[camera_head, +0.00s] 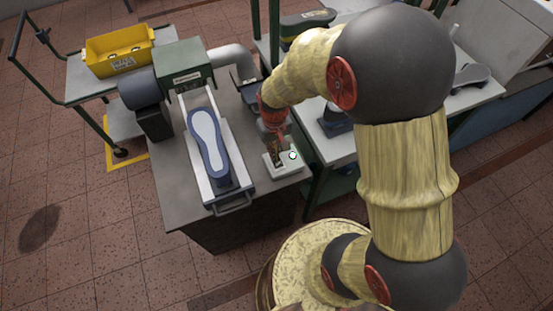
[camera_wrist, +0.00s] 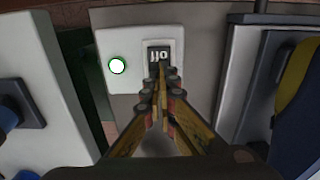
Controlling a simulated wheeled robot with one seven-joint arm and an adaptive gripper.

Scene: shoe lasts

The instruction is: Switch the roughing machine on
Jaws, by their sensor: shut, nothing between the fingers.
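The roughing machine (camera_head: 185,66) stands on the grey bench, with a green housing and a dark motor at its left. Its white switch box (camera_head: 290,168) sits at the bench's front right corner. In the wrist view the box (camera_wrist: 104,48) carries a black switch (camera_wrist: 160,55) lettered "off", seen upside down, and a white round lamp with a green rim (camera_wrist: 117,66). My gripper (camera_head: 275,154) is shut and empty, over the box. In the wrist view its fingertips (camera_wrist: 161,72) overlap the switch's lower edge; I cannot tell whether they touch it.
A blue-rimmed shoe last (camera_head: 207,140) lies on the machine's white slide (camera_head: 232,174), left of my gripper. A yellow bin (camera_head: 119,52) stands on a cart at the back left. Another green-legged table (camera_head: 342,148) is close on the right.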

